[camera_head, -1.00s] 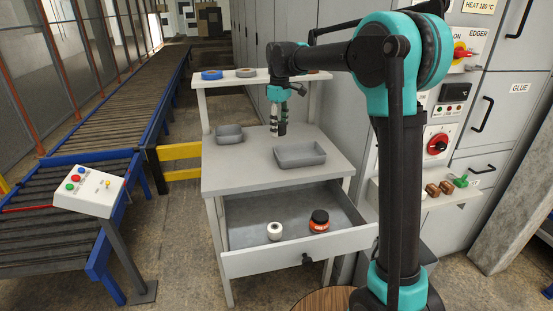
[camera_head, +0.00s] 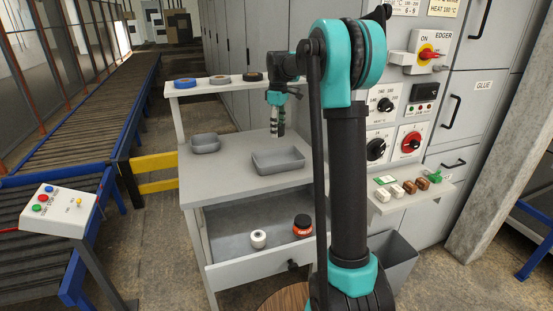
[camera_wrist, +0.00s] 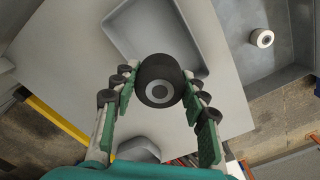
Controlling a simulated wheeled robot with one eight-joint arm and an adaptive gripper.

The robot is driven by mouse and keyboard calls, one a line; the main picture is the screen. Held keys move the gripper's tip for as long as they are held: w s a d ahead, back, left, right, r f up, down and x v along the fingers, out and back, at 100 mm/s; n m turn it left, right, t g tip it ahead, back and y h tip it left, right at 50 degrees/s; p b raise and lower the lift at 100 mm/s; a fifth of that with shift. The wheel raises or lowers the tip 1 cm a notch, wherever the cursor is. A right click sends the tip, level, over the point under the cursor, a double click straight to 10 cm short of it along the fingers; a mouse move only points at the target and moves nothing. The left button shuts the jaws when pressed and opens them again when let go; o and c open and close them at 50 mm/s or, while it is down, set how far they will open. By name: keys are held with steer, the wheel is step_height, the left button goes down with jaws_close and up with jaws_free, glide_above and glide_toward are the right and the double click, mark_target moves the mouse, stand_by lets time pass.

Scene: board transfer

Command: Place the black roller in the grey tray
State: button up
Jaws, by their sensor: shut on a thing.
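The black roller (camera_wrist: 158,78) is between the fingers of my gripper (camera_wrist: 158,92) in the wrist view, its round end with a grey ring facing the camera. My gripper is shut on it. In the head view, my gripper (camera_head: 278,130) points down above the back part of the larger grey tray (camera_head: 279,168) on the table; the roller is hard to make out there. This tray also shows beyond the roller in the wrist view (camera_wrist: 192,22) and looks empty where visible.
The table's drawer (camera_head: 235,235) is open, holding a white roller (camera_head: 258,239) and an orange-and-black one (camera_head: 303,226). A shelf (camera_head: 225,86) behind carries several tape rolls. A control panel (camera_head: 410,139) is at the right, and a roller conveyor (camera_head: 110,105) at the left.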

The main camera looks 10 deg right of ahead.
step_height(320, 180, down, 13)
steer(key=shift+r, duration=0.1)
stand_by(0.4)
steer(key=o, duration=1.2)
step_height(320, 180, up, 12)
